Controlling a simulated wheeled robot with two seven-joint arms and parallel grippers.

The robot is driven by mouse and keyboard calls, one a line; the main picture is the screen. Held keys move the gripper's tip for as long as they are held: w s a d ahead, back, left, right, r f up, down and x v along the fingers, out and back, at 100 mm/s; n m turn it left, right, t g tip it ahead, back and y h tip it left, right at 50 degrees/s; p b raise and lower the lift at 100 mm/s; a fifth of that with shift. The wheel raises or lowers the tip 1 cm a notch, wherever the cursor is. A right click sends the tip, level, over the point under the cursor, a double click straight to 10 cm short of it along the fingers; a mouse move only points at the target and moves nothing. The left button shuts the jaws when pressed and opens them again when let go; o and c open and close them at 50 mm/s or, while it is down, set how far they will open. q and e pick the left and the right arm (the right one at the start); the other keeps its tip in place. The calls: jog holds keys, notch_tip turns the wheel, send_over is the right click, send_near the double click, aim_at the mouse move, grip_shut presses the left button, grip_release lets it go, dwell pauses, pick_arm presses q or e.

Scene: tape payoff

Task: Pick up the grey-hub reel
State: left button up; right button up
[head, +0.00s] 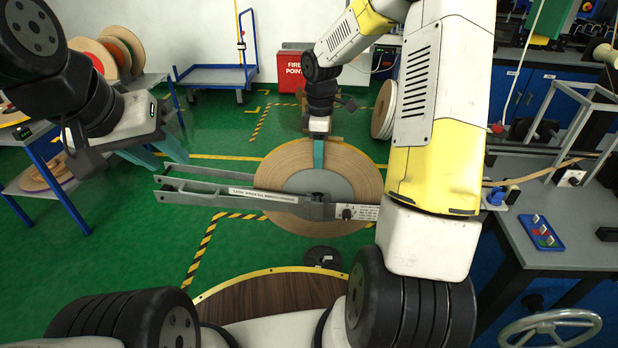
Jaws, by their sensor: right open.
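The grey-hub reel (365,172) is a wide disc of tan tape around a light grey hub (325,182), in the middle of the head view. A long grey two-rail bar (235,193) with a printed label crosses in front of its lower half. My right gripper (319,163) points down at the far part of the reel, with a teal finger over the tape and the hub's edge. Its other finger is hidden, and I cannot tell whether it touches the reel. My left gripper (158,153) is off to the left of the reel, its two teal fingers apart and empty.
A blue rack (48,165) with reels stands at left. A blue trolley (215,76) and a red fire-point box (294,68) are behind. A grey bench (510,228) with a handwheel (545,330) is at right. A black disc (322,257) lies in front. Green floor is clear at left.

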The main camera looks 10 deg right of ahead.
jog(key=shift+c, duration=0.4)
grip_shut()
jog(key=shift+w+r, duration=0.15)
dwell(0.8)
